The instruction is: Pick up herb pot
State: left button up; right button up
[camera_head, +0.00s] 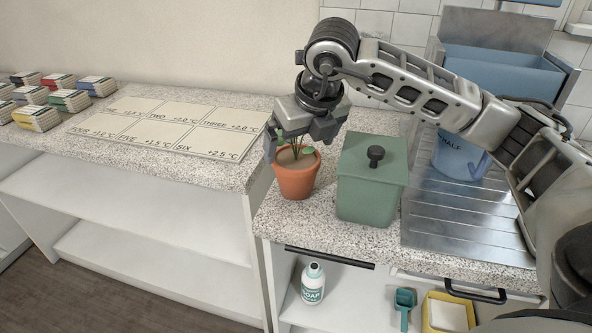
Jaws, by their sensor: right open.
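The herb pot (297,182) is a terracotta pot with a small green plant, upright on the speckled counter near its left corner. My right gripper (294,146) reaches in from the right and points down over the pot, its fingers around the plant's top near the rim. The gripper is open. It hides part of the plant, and I cannot tell whether a finger touches the pot. My left gripper is not in view.
A green lidded canister (370,190) stands close right of the pot. A blue jug (458,158) stands on the metal drainboard (465,235). A labelled board (165,128) and several stacks of cards (70,101) lie left. A soap bottle (312,284) stands below.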

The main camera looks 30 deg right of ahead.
aim_at(296, 157)
jog(key=shift+p+x, duration=0.6)
jog(key=shift+x, duration=2.9)
jog(key=c, duration=1.2)
